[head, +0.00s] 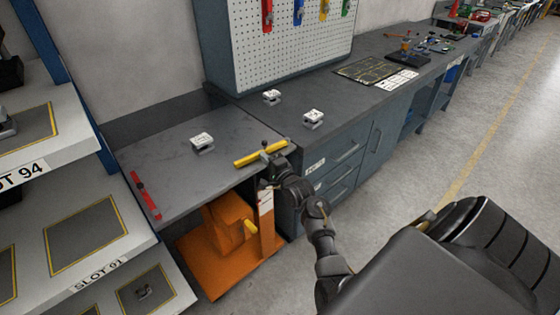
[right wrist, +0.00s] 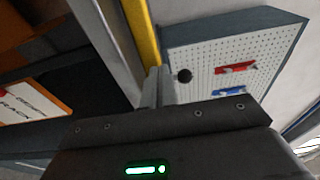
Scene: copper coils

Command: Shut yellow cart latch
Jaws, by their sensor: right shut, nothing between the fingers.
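The yellow latch (head: 250,157) is a bar lying along the right front edge of a grey top (head: 165,165), in the head view. A small dark knob shows near it; in the right wrist view the knob (right wrist: 184,75) stands right of the yellow bar (right wrist: 149,32). A red latch bar (head: 145,196) lies at the left edge of the same top. My right gripper (head: 270,158) is shut and empty at the right part of the yellow latch. Its fingertips (right wrist: 159,78) appear close to the bar; contact cannot be told. My left gripper is not in view.
An orange base (head: 232,240) stands below the grey top. A workbench with drawers (head: 345,160) and a pegboard (head: 290,50) adjoin on the right. White blocks (head: 202,143) sit on the surfaces. Slotted shelves (head: 90,240) stand left. The floor (head: 445,145) at right is clear.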

